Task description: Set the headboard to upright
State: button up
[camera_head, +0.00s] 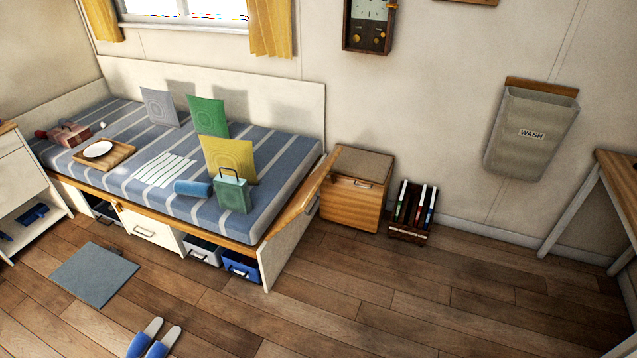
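The bed (137,201) stands along the back wall with a striped blue mattress. At its right end is an end panel that looks like the headboard (305,197), pale with a wood-coloured edge. Its upper part leans outward to the right, away from the mattress, and is not upright. Its far end comes close to the wooden cabinet (349,208); I cannot tell whether they touch. A long pale panel (287,105) stands upright along the wall behind the mattress. My gripper is not in view.
On the bed lie grey, green and yellow cushions (229,158), a green bag (231,194), a blue roll (192,188) and a tray (104,155). A book rack (412,212) stands right of the cabinet. Slippers (155,340) lie in front.

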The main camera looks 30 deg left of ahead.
aim_at(299, 204)
jog(key=i, duration=1.25)
jog(key=z, duration=1.7)
jog(key=k, duration=0.1)
jog(key=u, duration=3.45)
jog(key=i, duration=0.55)
